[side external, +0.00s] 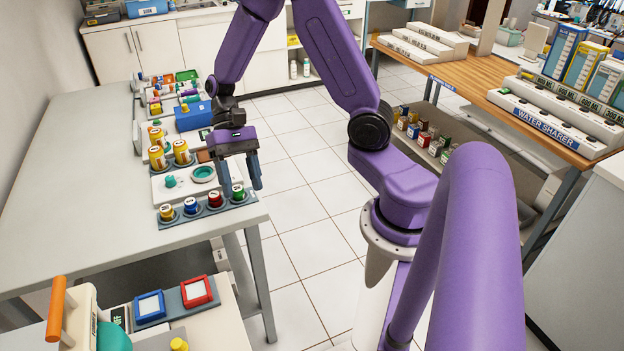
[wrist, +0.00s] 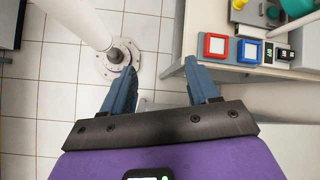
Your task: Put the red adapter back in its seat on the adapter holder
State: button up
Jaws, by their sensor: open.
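The adapter holder (side external: 178,220) is a dark strip along the near edge of the grey table. It carries a yellow, a blue (side external: 191,206), a red and a green adapter (side external: 238,192) in a row. The red adapter (side external: 214,198) stands between the blue and the green one; I cannot tell whether it sits fully down in its seat. My gripper (side external: 241,188) is open near the right end of the holder, its fingers pointing down. In the wrist view my gripper (wrist: 161,68) has spread fingers with only floor and furniture between and beyond them. No adapter shows there.
A white tray (side external: 160,187) with a teal-capped piece and a teal ring lies behind the holder. Yellow jars (side external: 157,158) and a blue box (side external: 193,116) stand farther back. A lower stand holds red (side external: 196,291) and blue framed squares. The table's left side is clear.

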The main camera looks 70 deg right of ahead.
jog(key=s+a+r+n+t+h, duration=0.1)
jog(key=s+r+n+t+h, duration=0.1)
jog(key=s+n, duration=0.6)
jog(key=s+a+r+n+t+h, duration=0.1)
jog(key=s+r+n+t+h, duration=0.2)
jog(key=s+n, duration=0.5)
jog(key=shift+s+a+r+n+h, duration=0.3)
jog(key=shift+r+n, duration=0.6)
jog(key=shift+n, duration=0.1)
